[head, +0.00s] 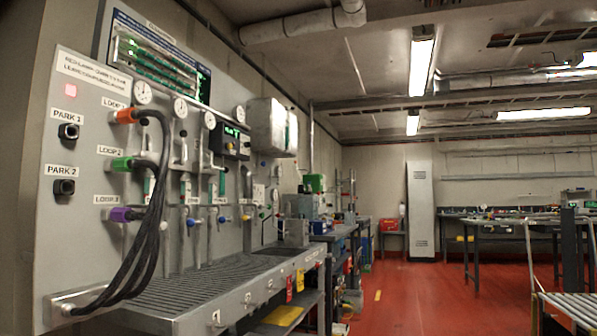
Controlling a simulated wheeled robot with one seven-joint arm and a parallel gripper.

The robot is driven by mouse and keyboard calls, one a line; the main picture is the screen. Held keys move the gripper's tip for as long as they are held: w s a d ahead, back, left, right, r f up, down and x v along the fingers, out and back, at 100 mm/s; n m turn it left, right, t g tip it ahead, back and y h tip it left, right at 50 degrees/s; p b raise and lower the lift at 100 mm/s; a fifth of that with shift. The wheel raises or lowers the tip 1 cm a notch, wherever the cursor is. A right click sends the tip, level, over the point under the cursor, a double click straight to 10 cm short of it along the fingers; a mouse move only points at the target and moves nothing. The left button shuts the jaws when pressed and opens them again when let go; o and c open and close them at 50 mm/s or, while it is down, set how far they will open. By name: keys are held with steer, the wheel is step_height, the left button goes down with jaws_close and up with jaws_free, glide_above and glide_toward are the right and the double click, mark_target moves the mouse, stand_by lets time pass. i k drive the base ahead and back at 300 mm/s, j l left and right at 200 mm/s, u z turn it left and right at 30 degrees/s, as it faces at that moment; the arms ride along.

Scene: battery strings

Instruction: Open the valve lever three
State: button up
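A grey panel (85,215) on the left wall carries several vertical pipes with small coloured fittings. A blue-tipped fitting (191,222) sits low on one pipe, and a yellow-tipped one (244,217) is further right. A green upright handle (222,183) stands on another pipe. The small labels by these pipes are too blurred to read, so I cannot tell which is valve lever three or how it is set. A purple connector (122,214) sits by the lowest loop label, below a green connector (122,163) and an orange connector (127,116). My gripper is not in view.
Thick black cables (150,225) droop from the connectors in front of the panel's left part. A grated metal bench (215,287) juts out below the panel. Round gauges (180,107) line the panel's top. Open red floor (420,295) lies right of the bench; a metal-framed cart (568,305) stands far right.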

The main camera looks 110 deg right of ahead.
mark_target(211, 167)
steer(key=z, duration=3.4)
steer(key=i+l+u, duration=0.25)
steer(key=i+l, duration=0.15)
steer(key=l, duration=0.25)
steer(key=i+l+u, duration=0.1)
steer(key=l, duration=0.25)
steer(key=i+l+u, duration=0.1)
steer(key=i+l, duration=0.15)
steer(key=i+l+u, duration=0.15)
steer(key=l, duration=0.35)
